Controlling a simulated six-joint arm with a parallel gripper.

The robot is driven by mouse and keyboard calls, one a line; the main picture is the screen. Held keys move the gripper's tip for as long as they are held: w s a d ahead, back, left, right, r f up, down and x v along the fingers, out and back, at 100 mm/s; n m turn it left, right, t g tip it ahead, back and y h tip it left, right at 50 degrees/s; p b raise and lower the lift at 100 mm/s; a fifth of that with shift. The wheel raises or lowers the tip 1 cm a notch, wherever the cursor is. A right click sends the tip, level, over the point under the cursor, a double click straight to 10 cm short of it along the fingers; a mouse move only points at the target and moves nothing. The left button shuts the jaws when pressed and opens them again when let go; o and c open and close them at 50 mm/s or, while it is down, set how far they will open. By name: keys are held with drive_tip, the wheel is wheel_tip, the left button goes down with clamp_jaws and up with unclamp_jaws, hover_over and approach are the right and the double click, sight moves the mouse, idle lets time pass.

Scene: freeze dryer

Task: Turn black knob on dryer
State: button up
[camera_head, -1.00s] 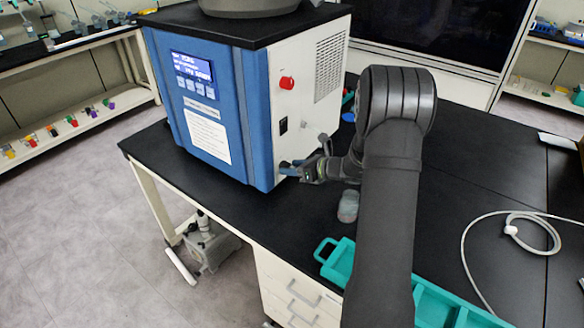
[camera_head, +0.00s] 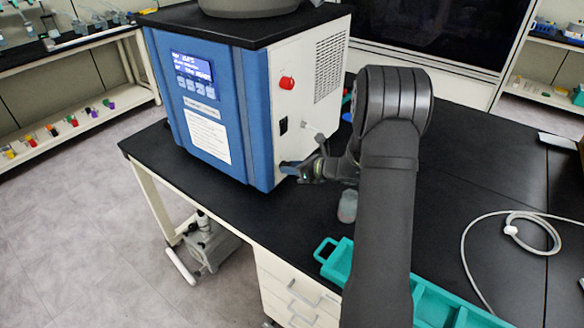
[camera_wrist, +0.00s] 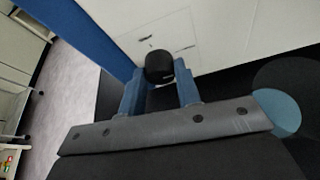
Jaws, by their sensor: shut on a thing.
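The dryer (camera_head: 215,105) is a blue and white box on the black bench. The black knob (camera_wrist: 159,66) is on the lower part of its white side panel and shows between my blue fingers in the wrist view. In the head view the knob is hidden by my gripper (camera_head: 288,168), which is at the lower front corner of that panel. In the wrist view my gripper (camera_wrist: 159,84) is shut on the knob, with one finger on each side of it. The knob's exact turn angle cannot be told.
A red knob (camera_head: 287,83), a black switch (camera_head: 283,126) and a small metal fitting (camera_head: 306,130) are higher on the side panel. A clear container (camera_head: 348,206) and a teal tray (camera_head: 335,262) are near my arm. A white cable (camera_head: 487,270) lies at the right.

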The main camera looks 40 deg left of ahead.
drive_tip(key=shift+s+f+n+t+y, duration=0.15)
drive_tip(key=shift+n+t+y, duration=0.25)
drive_tip(key=shift+n+t, duration=1.25)
drive_tip(key=shift+s+f+n+t+y, duration=0.15)
drive_tip(key=shift+n+t+y, duration=0.45)
drive_tip(key=shift+n, duration=1.9)
drive_tip(key=shift+s+f+n+t+y, duration=0.1)
drive_tip(key=shift+s+n+t+y, duration=0.1)
drive_tip(key=shift+n+t, duration=1.5)
drive_tip(key=shift+n+g, duration=0.35)
drive_tip(key=shift+n, duration=0.1)
drive_tip(key=o, duration=1)
drive_tip(key=shift+c, duration=0.2)
drive_tip(key=shift+d, duration=0.1)
drive_tip(key=v, duration=1.7)
drive_tip(key=shift+s, duration=0.15)
